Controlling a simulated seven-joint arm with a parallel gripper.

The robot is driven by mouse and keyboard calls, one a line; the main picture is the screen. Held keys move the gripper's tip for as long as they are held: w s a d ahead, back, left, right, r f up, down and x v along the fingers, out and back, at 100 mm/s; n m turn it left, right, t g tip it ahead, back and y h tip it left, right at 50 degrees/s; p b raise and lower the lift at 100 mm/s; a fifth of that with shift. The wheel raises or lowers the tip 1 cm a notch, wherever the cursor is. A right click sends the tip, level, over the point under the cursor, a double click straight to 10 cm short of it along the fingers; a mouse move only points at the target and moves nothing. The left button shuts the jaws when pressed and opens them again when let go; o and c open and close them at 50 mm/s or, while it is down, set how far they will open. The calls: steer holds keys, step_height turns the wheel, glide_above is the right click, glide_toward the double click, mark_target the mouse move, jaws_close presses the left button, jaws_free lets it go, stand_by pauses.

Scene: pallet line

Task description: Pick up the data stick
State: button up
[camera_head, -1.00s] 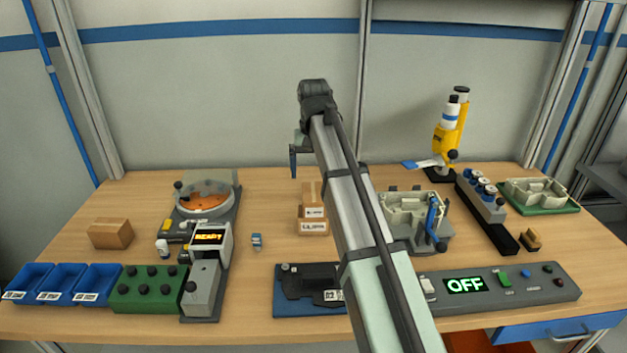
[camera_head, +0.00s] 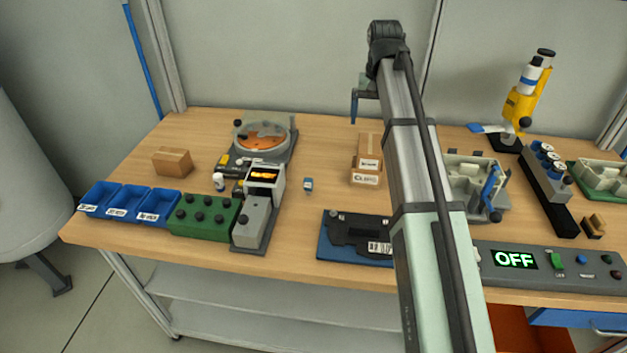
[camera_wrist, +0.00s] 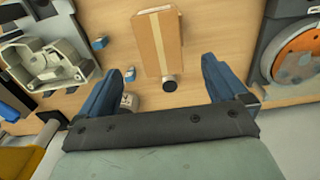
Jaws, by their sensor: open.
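No piece is plainly labelled as the data stick. A small white-and-blue piece (camera_head: 308,186) stands on the bench between the round orange-topped device and the cardboard boxes. I cannot tell which of these is the data stick. My gripper (camera_wrist: 160,68) is open with nothing between its blue fingers. In the head view my gripper (camera_head: 359,106) hangs above the back of the bench, and my arm hides part of the bench.
Cardboard boxes (camera_head: 367,160) stand left of my arm. The orange-topped device (camera_head: 262,137), blue bins (camera_head: 156,207) and green block (camera_head: 201,216) are at left. The pale fixture (camera_head: 471,186), yellow microscope (camera_head: 521,103) and OFF panel (camera_head: 551,262) are at right. Bare wood lies around the white-and-blue piece.

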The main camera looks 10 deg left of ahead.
steer(key=shift+c, duration=0.2)
stand_by(0.3)
steer(key=c, duration=0.9)
steer(key=s+a+f+n, duration=0.2)
steer(key=s+a, duration=0.1)
steer(key=a, duration=0.6)
steer(key=n, duration=1.5)
glide_above(308, 179)
step_height(308, 179, down, 3)
steer(key=shift+f, duration=7.05)
